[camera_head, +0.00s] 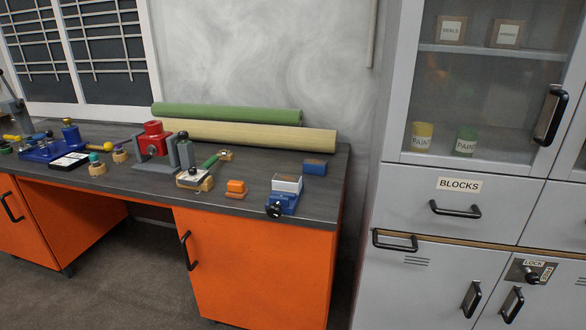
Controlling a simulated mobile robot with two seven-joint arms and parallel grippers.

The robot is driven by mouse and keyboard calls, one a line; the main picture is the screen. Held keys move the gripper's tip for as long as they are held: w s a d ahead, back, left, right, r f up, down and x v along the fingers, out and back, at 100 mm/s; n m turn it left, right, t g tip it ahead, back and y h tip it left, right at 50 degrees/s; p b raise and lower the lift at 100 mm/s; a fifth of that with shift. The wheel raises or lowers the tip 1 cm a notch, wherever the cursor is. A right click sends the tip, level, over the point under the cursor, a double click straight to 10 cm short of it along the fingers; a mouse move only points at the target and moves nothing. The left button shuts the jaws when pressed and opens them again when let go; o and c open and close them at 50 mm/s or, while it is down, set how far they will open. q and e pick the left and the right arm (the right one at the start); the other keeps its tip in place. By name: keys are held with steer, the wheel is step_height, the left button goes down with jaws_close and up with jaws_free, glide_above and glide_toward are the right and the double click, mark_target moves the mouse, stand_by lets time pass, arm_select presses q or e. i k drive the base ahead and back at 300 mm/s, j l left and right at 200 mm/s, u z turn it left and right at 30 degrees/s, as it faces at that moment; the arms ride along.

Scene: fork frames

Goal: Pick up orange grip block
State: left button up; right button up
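A small orange block (236,187) sits on the dark worktop of the workbench (310,210), near its front edge and right of the middle. It has a narrower upper part on a wider, darker orange lower part. I cannot tell whether these are one piece or two. Neither of my grippers is in view, and nothing covers the block.
A blue vise-like tool (281,204) with a grey top stands right of the block; a blue box (315,167) lies behind. A red-and-grey press (155,140) stands left. Green (225,114) and cream (250,136) rolls lie at the back. A grey cabinet (400,200) stands right.

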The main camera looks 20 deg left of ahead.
mark_target(236, 189)
steer(key=u, duration=1.2)
